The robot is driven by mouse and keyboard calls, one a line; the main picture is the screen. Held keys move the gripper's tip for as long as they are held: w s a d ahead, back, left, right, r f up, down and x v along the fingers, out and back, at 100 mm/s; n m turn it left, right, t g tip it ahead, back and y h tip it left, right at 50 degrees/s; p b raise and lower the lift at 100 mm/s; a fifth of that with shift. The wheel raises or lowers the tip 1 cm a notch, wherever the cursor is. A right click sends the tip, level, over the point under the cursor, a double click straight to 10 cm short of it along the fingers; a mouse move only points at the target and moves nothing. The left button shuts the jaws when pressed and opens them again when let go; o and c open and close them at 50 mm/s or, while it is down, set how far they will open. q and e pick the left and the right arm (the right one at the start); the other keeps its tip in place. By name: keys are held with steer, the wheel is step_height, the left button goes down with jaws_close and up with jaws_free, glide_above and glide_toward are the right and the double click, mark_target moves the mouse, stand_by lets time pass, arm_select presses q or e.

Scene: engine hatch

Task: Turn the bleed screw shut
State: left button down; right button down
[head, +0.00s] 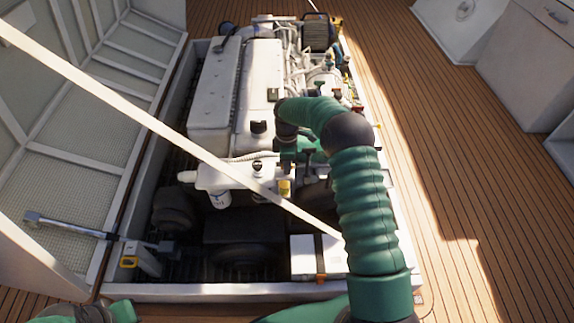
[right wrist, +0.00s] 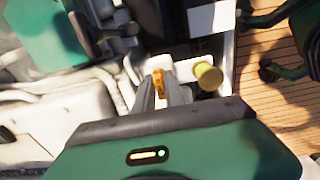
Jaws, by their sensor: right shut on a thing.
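The bleed screw, a small orange-yellow piece (right wrist: 158,83), sits between the grey fingertips of my right gripper (right wrist: 163,92) in the right wrist view. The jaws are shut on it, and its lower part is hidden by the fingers. In the head view my right gripper (head: 297,153) reaches down at the near end of the white engine (head: 225,95); its fingertips and the screw cannot be made out there. Only green parts of my left arm show at the bottom left edge of the head view; its jaws are not seen.
A yellow-green round knob (right wrist: 208,76) stands close right of the fingers. A yellow part (head: 284,188) and a white filter (head: 219,199) are at the engine's near end. The raised hatch lid (head: 85,110) bounds the left. Wooden deck (head: 440,150) lies clear on the right.

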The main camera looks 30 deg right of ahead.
steer(key=shift+r+m+p, duration=0.2)
steer(key=shift+m+p, duration=0.6)
steer(key=shift+p, duration=0.3)
steer(key=shift+m+p, duration=0.7)
steer(key=shift+p, duration=0.05)
steer(key=m+p, duration=0.2)
steer(key=m, duration=0.2)
steer(key=shift+m+p, duration=0.3)
steer(key=shift+p, duration=0.1)
steer(key=m+p, duration=0.1)
steer(key=m, duration=0.3)
steer(key=shift+d+f+m, duration=0.1)
steer(key=shift+m, duration=0.2)
steer(key=m+p, duration=0.1)
steer(key=m, duration=0.4)
steer(key=shift+f+m, duration=0.1)
steer(key=shift+m, duration=0.2)
